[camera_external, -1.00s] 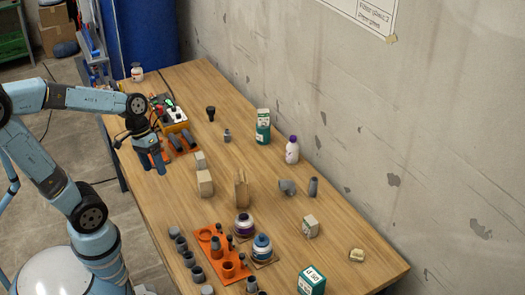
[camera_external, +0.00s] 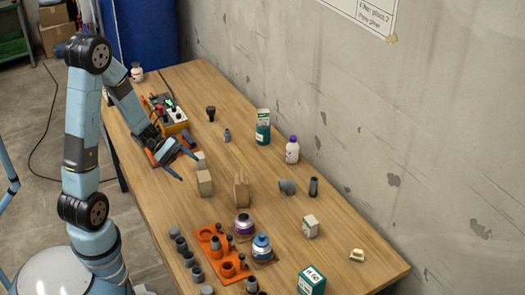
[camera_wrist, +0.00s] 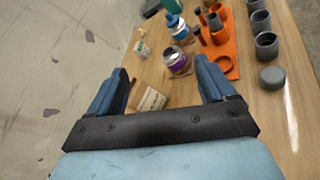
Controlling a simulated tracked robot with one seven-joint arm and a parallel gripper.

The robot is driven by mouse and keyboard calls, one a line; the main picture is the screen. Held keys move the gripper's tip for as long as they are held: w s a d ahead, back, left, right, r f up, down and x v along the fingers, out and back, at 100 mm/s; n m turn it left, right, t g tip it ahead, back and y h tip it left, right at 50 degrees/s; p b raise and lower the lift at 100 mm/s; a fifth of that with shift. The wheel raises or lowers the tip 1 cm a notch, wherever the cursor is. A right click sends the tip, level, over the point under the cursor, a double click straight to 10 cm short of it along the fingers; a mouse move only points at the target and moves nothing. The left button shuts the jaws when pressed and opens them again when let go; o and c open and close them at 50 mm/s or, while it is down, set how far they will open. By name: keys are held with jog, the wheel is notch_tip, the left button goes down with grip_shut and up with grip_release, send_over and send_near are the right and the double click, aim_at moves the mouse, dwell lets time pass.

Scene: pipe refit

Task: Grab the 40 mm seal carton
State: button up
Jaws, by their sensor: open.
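I cannot read any label well enough to tell which carton is the 40 mm one. A green and white carton (camera_external: 312,280) stands at the table's front edge. A small pale carton (camera_external: 310,227) stands behind it, and it also shows in the wrist view (camera_wrist: 142,49).
Tan blocks (camera_external: 205,183) (camera_external: 240,189) stand mid-table. An orange tray (camera_external: 208,240) with grey fittings, two jars (camera_external: 262,247) (camera_external: 243,224) and a purple-capped bottle (camera_external: 292,149) are around. The concrete wall bounds the right side.

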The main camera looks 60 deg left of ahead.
jog(key=w+a+f+n+t+y, duration=0.3)
jog(key=a+f+n+t, duration=0.5)
jog(key=a, duration=0.3)
jog(key=n+t+y, duration=0.4)
jog(key=n+y, duration=0.5)
jog(key=n, duration=0.1)
send_near(204, 158)
jog(key=w, duration=0.1)
jog(key=w+a, duration=0.1)
jog(key=w, duration=0.3)
jog(key=shift+w+a+f, duration=0.2)
jog(key=shift+a+f, duration=0.1)
jog(key=shift+f, duration=0.05)
jog(key=shift+w+d+f, duration=0.1)
jog(key=shift+w+f, duration=0.05)
jog(key=shift+w, duration=1.2)
jog(key=shift+w+d+f, duration=0.1)
jog(key=shift+w+f, duration=0.05)
jog(key=shift+w, duration=1.2)
jog(key=shift+c, duration=0.5)
jog(key=c, duration=1)
jog(key=shift+o, duration=0.2)
jog(key=shift+r, duration=0.1)
